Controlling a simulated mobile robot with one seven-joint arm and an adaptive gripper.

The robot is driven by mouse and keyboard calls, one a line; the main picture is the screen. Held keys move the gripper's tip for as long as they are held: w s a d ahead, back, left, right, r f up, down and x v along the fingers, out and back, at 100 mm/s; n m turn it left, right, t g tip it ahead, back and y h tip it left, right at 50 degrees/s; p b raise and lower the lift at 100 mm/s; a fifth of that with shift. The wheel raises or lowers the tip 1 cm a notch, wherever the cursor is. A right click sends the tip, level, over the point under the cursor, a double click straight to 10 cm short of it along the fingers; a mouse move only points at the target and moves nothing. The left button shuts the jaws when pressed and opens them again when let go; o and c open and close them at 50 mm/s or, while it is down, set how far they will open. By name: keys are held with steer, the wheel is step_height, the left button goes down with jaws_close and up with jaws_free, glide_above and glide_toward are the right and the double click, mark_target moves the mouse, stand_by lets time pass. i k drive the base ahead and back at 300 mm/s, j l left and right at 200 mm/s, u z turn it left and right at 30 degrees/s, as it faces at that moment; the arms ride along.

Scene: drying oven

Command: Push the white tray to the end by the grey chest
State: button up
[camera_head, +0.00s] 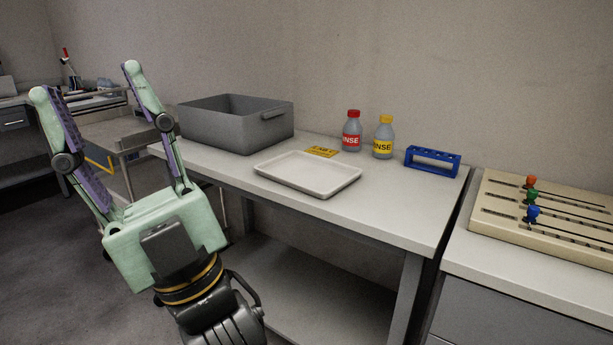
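The white tray (307,174) is shallow, rectangular and empty. It lies flat on the light grey table (400,205), near its front edge and left of the middle. The grey chest (220,130), an open-topped box with a handle on its right side, stands at the table's left end. A small gap of table shows between the chest and the tray. My gripper (86,80) is raised at the left of the picture, its two fingers spread wide with nothing between them. It appears left of the chest and tray and touches neither.
Behind the tray lies a yellow label (321,152). A red-capped bottle (351,132), a yellow-capped bottle (383,138) and a blue rack (432,160) stand along the wall. A beige slotted board (560,215) is on the right counter. The table's front right is clear.

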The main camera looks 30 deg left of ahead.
mark_target(315, 175)
steer(key=u, duration=1.3)
steer(key=i+l+u, duration=0.2)
steer(key=i, duration=0.3)
steer(key=i+l+u, duration=0.25)
steer(key=i, duration=0.3)
steer(key=i+l, duration=0.2)
steer(key=i, duration=0.15)
